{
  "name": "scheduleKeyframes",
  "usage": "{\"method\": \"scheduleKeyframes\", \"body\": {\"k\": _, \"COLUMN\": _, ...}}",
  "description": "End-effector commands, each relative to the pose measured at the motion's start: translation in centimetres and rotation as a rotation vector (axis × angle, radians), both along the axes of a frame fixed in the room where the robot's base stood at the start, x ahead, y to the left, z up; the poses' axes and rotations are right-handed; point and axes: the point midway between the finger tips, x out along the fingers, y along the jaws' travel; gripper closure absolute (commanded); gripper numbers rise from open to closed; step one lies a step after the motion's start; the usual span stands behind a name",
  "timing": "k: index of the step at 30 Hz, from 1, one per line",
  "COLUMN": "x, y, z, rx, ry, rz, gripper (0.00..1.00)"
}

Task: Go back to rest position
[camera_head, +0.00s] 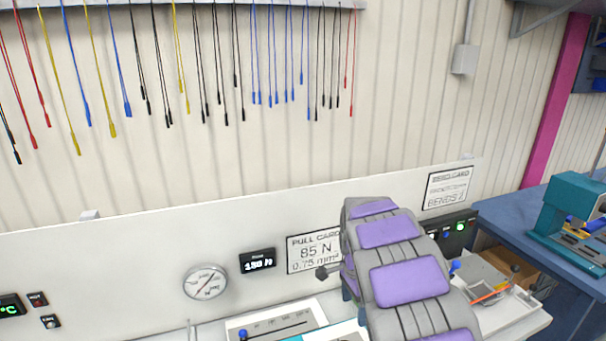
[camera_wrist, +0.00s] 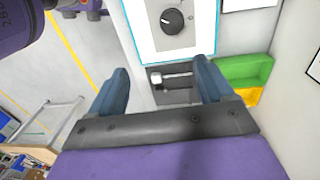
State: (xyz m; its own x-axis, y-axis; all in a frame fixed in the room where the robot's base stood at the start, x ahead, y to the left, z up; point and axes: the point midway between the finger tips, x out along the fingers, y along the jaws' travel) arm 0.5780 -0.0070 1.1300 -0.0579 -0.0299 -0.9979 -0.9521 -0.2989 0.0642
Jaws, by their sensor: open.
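My gripper (camera_wrist: 160,74) shows in the wrist view with its two blue-grey fingers spread apart and nothing held between them. Beyond the fingers is a dark recessed fixture (camera_wrist: 179,97) with a small pale piece in it. I cannot tell how far the fingers are from it. In the head view my grey and purple arm rises over the bench at right of centre. It hides part of the bench and panel, and my fingers cannot be seen there.
A white panel with a black knob (camera_wrist: 172,20) lies beyond the fingers, with a green bin (camera_wrist: 243,70) to its right. A gauge (camera_head: 206,282) and a pull card (camera_head: 312,252) are on the bench's back panel. Coloured leads (camera_head: 200,90) hang above. A teal machine (camera_head: 575,205) stands right.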

Motion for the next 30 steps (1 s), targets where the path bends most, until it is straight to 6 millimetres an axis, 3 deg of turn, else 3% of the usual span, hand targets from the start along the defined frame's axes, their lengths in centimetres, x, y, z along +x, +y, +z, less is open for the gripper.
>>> {"method": "scheduleKeyframes", "body": {"k": 6, "x": -6.4, "y": -1.2, "z": 4.0, "rx": -0.010, "ry": 0.017, "rz": 0.170, "gripper": 0.19}}
{"method": "scheduleKeyframes", "body": {"k": 16, "x": -17.2, "y": -1.5, "z": 7.5, "rx": 0.022, "ry": 0.052, "rz": 0.477, "gripper": 0.19}}
{"method": "scheduleKeyframes", "body": {"k": 23, "x": -25.3, "y": -0.8, "z": 8.1, "rx": 0.068, "ry": 0.074, "rz": 0.720, "gripper": 0.19}}
{"method": "scheduleKeyframes", "body": {"k": 30, "x": -33.7, "y": 0.1, "z": 7.2, "rx": 0.121, "ry": 0.093, "rz": 1.001, "gripper": 0.19}}
